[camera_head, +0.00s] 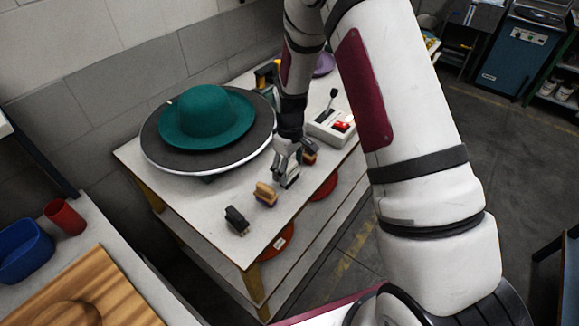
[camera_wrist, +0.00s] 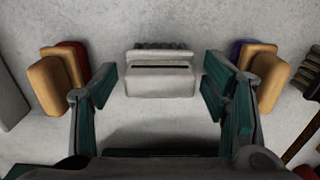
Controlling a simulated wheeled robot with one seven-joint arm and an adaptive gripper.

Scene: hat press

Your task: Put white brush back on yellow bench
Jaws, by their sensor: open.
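The white brush (camera_wrist: 160,78) sits on the pale top of the bench with yellow legs (camera_head: 190,215), dark bristles along its far side in the wrist view. In the head view a pale part of it (camera_head: 289,179) shows just below my gripper (camera_head: 286,162). In the wrist view my gripper (camera_wrist: 160,92) is open, one finger on either side of the brush. Gaps show between the fingers and the brush, and nothing is held.
A tan brush (camera_head: 265,195) and a black brush (camera_head: 236,220) stand to the left of my gripper; another tan brush (camera_head: 309,156) is close on its right. A green hat (camera_head: 205,115) sits on the round press behind. A control box (camera_head: 323,133) is at the right.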

